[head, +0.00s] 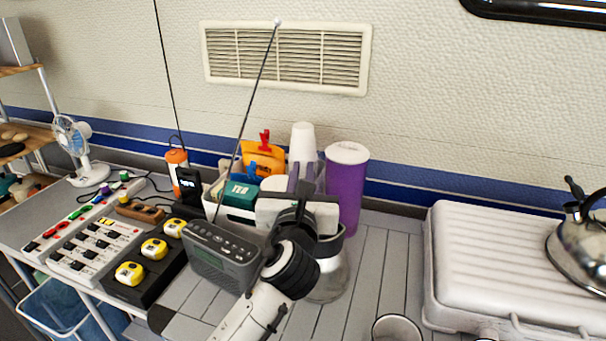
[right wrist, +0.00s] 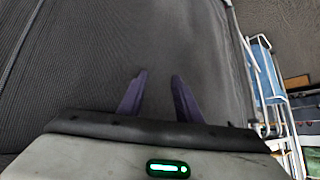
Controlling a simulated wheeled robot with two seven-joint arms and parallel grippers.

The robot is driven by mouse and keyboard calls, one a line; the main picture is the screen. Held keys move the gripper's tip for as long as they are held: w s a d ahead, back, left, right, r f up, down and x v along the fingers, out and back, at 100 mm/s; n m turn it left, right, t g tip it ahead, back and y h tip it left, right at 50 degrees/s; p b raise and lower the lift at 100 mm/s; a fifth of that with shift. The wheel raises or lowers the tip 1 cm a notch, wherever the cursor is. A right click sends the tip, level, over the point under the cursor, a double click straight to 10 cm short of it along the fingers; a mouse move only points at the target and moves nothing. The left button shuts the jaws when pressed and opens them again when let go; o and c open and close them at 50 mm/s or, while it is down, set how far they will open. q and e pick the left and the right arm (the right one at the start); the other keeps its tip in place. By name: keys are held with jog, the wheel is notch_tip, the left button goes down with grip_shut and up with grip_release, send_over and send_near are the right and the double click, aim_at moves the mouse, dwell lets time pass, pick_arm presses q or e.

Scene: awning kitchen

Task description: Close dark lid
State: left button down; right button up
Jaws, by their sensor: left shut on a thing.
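A clear glass jar (head: 329,282) stands on the grey slatted table, partly behind my left wrist. A dark grey edge (head: 335,243) shows at its top, but I cannot tell whether this is the dark lid or how it sits. My left gripper (head: 306,172) reaches over the jar, its purple fingers pointing away. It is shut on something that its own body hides. My right gripper (right wrist: 157,82) shows in the right wrist view, with its purple fingers apart and nothing between them, in front of dark fabric.
A grey radio (head: 222,256) with a raised antenna stands left of the jar. A purple cup (head: 346,190) and a white bin (head: 236,213) stand behind. A white case (head: 510,260) and a kettle (head: 585,245) are right. An empty cup (head: 397,330) is in front.

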pick_arm(q)
jog(key=shift+d+f, duration=0.25)
jog(key=d+m, duration=0.1)
jog(key=m, duration=0.1)
jog(key=d+f+m+p, duration=0.1)
jog(key=d+m, duration=0.1)
jog(key=shift+s+d+f+m, duration=0.15)
jog(key=shift+m, duration=0.15)
jog(key=shift+d+f+m, duration=0.6)
jog(key=shift+d+m, duration=0.25)
jog(key=shift+m, duration=0.35)
